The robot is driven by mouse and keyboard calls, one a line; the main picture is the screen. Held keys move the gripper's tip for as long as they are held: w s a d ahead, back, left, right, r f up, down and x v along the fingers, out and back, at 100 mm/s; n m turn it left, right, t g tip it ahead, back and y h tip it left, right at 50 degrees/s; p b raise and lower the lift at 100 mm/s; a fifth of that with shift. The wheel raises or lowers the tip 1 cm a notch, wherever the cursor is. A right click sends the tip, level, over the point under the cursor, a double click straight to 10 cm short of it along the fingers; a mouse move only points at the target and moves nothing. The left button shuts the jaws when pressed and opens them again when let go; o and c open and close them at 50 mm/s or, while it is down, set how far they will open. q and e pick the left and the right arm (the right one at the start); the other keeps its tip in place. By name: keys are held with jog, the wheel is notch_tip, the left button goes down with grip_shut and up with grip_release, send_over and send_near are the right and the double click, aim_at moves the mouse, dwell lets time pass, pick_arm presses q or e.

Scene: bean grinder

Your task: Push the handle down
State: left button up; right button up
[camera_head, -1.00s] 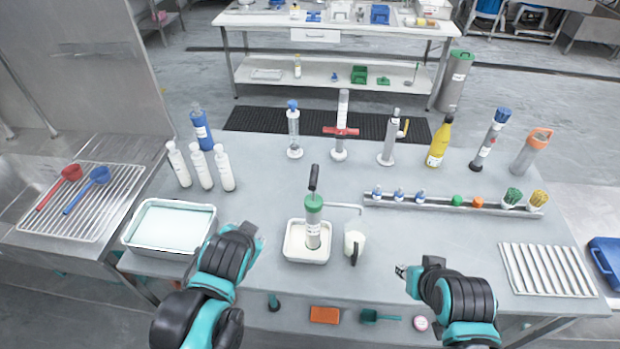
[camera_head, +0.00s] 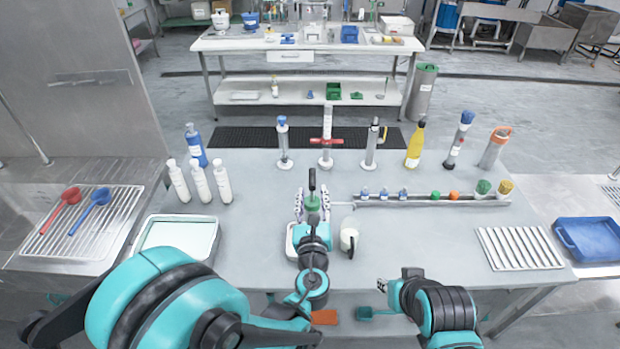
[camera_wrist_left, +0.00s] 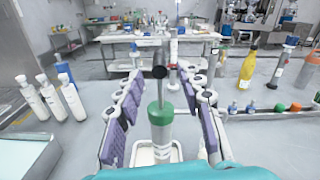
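The grinder has a green cap (camera_head: 312,201) and a grey body that shows in the left wrist view (camera_wrist_left: 161,133). The gripper hides the lower body in the head view. My right gripper (camera_head: 382,286) is at the front edge; its opening is unclear.
The grinder stands in a white tray (camera_head: 291,243), with a white mug (camera_head: 348,237) close on its right. White bottles (camera_head: 200,181) stand at the left. A rack (camera_head: 430,203) with small items lies at the right. The table between rack and front edge is mostly clear.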

aim_at(312, 176)
pick_arm(q)
jog(key=w, duration=0.6)
jog(key=shift+w+r, duration=0.1)
jog(key=shift+w, duration=0.15)
grip_shut()
